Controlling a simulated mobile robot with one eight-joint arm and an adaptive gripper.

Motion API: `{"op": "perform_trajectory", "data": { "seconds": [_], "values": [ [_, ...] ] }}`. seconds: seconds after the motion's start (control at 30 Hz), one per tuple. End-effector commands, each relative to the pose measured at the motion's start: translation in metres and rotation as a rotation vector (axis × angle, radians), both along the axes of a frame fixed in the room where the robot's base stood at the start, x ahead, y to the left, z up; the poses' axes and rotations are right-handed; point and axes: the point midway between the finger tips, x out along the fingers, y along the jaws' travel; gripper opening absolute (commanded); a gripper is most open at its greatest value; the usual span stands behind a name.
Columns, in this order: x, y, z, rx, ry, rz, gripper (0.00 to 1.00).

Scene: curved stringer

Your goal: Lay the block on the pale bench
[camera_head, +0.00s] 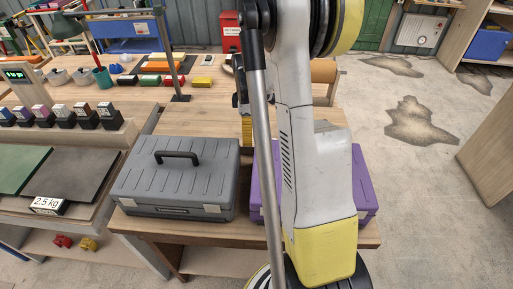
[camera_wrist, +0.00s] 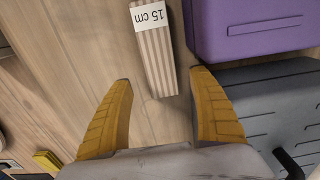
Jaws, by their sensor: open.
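A pale, striped wooden block (camera_wrist: 155,60) with a white "15 cm" label is in the wrist view, at the top middle. I cannot tell whether it stands or lies. My gripper (camera_wrist: 160,77) is open, its two yellow fingers apart, with the block's near end between and beyond the fingertips. The pale wooden bench (camera_wrist: 60,50) is under it; the bench also shows in the head view (camera_head: 210,112). In the head view one yellow finger (camera_head: 246,131) shows beside my arm, which hides the block there.
A grey toolbox (camera_head: 178,180) and a purple case (camera_head: 362,185) occupy the bench's near side; the purple case (camera_wrist: 245,30) is close right of the block. Several coloured blocks (camera_head: 160,67) lie farther back. The wood left of the block looks clear.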

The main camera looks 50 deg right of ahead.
Motion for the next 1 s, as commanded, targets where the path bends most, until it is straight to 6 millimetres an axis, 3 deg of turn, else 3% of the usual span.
{"op": "perform_trajectory", "data": {
  "seconds": [0.47,0.73,0.93,1.0],
  "values": [
    [-0.003,-0.001,-0.061,-0.001,-0.001,0.0,0.7],
    [-0.003,-0.001,-0.063,-0.001,-0.001,-0.001,0.68],
    [-0.003,-0.001,-0.063,-0.001,-0.001,-0.001,0.08],
    [-0.003,-0.001,-0.063,-0.001,-0.001,-0.001,0.08]
  ]
}}
